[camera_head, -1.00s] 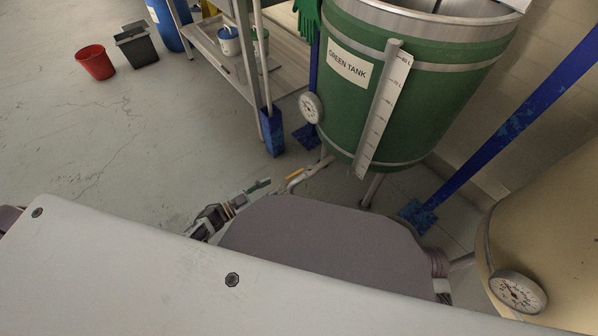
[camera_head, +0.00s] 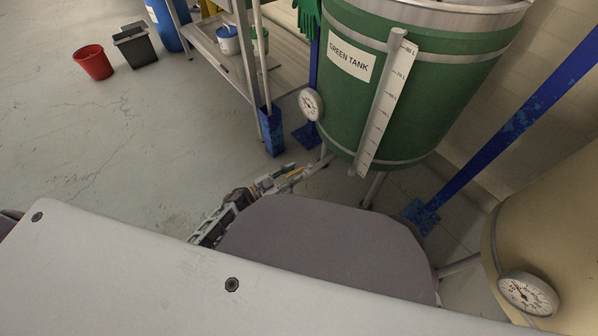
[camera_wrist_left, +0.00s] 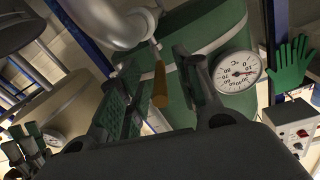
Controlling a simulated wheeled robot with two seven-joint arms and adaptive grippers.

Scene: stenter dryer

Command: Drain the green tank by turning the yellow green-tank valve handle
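The green tank (camera_head: 440,90) stands at the upper right in the head view, with a label and a level scale. The yellow valve handle (camera_head: 295,173) is small below it, partly hidden by my left gripper (camera_head: 280,178). In the left wrist view, the handle (camera_wrist_left: 160,88) hangs from a grey pipe (camera_wrist_left: 115,22) between the two fingers of my left gripper (camera_wrist_left: 155,66). The fingers are apart, with visible gaps to the handle. A pair of grey-green finger-like parts (camera_wrist_left: 30,138) at the left edge may be my right gripper; its state is unclear.
A dial gauge (camera_head: 311,104) is on the green tank's left side. A cream tank (camera_head: 560,235) with a gauge stands at right. A blue post (camera_head: 510,130) stands between the tanks. A shelf (camera_head: 225,60) and red bucket (camera_head: 94,62) are at upper left. Floor at left is clear.

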